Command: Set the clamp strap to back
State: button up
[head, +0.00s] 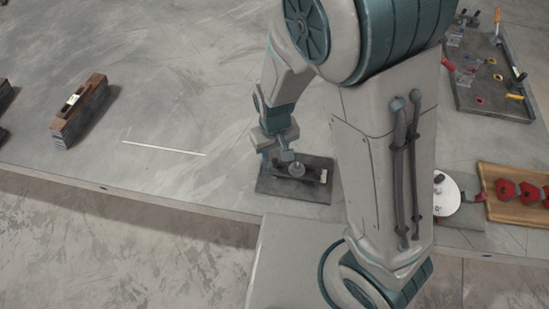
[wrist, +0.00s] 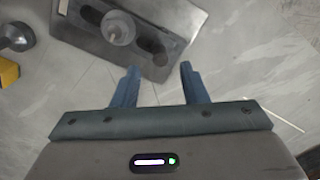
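A dark rectangular base plate (head: 265,188) lies on the table near its front edge, partly behind my arm. On it is a long dark strap-like bar (head: 313,177) with a grey round knob (head: 297,169) standing on it; I take this bar to be the clamp strap. In the wrist view the plate (wrist: 205,15), the bar with a dark slot (wrist: 150,42) and the knob (wrist: 118,28) are at the top. In the head view my gripper (head: 286,154) appears just behind the knob.
A brown and grey block (head: 80,110) stands at the left. A thin white line (head: 163,148) marks the table. A grey tray (head: 495,100) of tools is at the upper right. A wooden tray (head: 495,215) with red pieces and a white disc (head: 446,200) are at the right.

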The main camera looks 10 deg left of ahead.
aim_at(275, 159)
jog(key=shift+f, duration=2.6)
grip_shut()
